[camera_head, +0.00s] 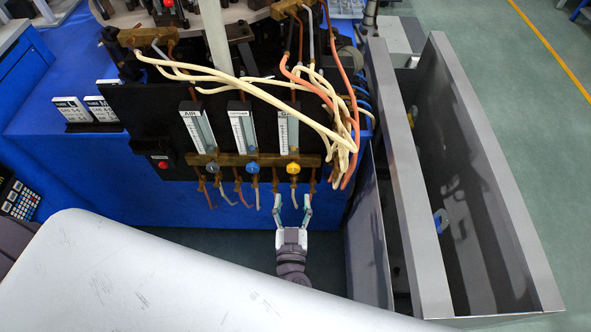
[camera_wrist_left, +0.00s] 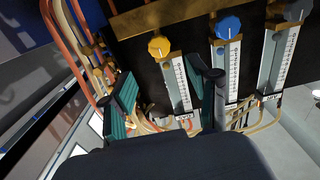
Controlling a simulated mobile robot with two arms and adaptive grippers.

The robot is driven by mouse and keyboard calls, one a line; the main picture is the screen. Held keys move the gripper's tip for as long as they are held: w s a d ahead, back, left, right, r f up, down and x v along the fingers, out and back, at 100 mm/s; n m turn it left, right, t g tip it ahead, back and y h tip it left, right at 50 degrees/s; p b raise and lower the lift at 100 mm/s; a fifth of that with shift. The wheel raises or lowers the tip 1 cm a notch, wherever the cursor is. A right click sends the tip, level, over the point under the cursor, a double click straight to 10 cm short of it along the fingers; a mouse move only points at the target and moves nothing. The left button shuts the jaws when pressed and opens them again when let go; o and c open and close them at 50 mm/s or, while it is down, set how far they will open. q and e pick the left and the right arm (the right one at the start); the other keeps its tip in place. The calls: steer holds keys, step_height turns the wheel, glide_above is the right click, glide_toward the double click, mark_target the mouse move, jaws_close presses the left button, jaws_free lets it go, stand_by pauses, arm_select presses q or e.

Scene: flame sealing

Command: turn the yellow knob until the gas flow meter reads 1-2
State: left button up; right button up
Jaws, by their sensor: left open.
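The yellow knob (camera_head: 293,168) is on the brass bar at the front of the black panel, below the gas flow meter (camera_head: 288,133), the rightmost of three meters. In the left wrist view the picture is turned over, and the yellow knob (camera_wrist_left: 159,46) shows between and beyond the fingers, with the gas meter's scale (camera_wrist_left: 180,82) beside it. The reading is too small to tell. My left gripper (camera_head: 292,203) is open and empty, in front of and below the yellow knob, apart from it. Its two fingers also show in the left wrist view (camera_wrist_left: 165,90). My right gripper is not in view.
A grey-blue knob (camera_head: 212,167) and a blue knob (camera_head: 252,167) sit left of the yellow one. Cream and orange hoses (camera_head: 335,110) hang at the panel's right. A grey metal trough (camera_head: 410,190) stands close to the right. A red button (camera_head: 163,164) is at the left.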

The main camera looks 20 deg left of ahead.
mark_target(293, 171)
arm_select(q)
steer(key=x, duration=0.9)
steer(key=shift+w+f, duration=0.1)
steer(key=shift+w, duration=0.05)
steer(key=c, duration=1.1)
